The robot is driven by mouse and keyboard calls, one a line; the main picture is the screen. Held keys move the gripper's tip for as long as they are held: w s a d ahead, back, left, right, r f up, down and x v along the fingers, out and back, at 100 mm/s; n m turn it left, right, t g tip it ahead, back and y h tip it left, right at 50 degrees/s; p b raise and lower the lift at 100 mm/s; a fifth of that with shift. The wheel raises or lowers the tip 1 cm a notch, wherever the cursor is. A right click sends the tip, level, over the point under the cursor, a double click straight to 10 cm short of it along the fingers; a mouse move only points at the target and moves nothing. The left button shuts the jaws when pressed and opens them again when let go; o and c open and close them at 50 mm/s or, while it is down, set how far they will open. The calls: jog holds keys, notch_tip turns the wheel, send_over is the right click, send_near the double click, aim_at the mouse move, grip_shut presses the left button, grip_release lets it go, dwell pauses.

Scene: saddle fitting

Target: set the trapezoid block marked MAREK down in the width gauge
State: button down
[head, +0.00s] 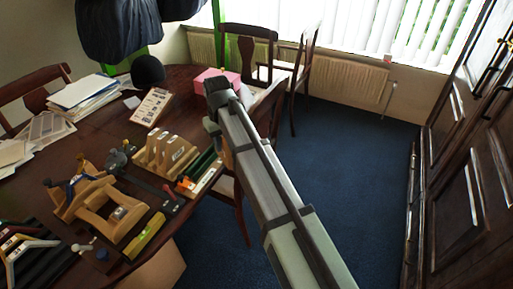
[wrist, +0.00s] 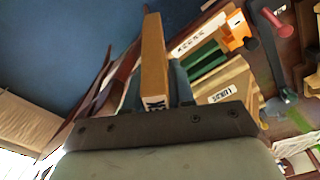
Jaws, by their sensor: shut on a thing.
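A long wooden block (wrist: 153,58) stands between the fingers of my gripper (wrist: 158,88) in the wrist view, and the gripper is shut on it. A white label at its near end shows only the letters "EK"; the rest is hidden. In the head view my arm covers the gripper, and I cannot make out the held block. A wooden frame with an open middle and a small label (head: 96,207) stands on the table at the left in the head view. It may be the width gauge, but I cannot read its label. The held block is apart from it.
A slotted wooden rack (head: 150,155) with labelled pieces stands near the table edge. Green strips and an orange piece (wrist: 236,32) lie beside it. Papers (head: 83,92), a yellow level (head: 146,236) and dark clamps crowd the table. Chairs (head: 247,52) stand beyond; blue floor lies right.

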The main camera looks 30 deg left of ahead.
jog(key=w+a+r+n, duration=0.1)
jog(key=a+n, duration=0.4)
jog(key=n, duration=0.7)
jog(key=a+r+n, duration=0.2)
jog(key=a+n, duration=0.4)
jog(key=n, duration=0.6)
notch_tip(320, 180, down, 7)
jog(key=shift+w+f, duration=0.1)
jog(key=shift+f, duration=2.3)
dwell(2.9)
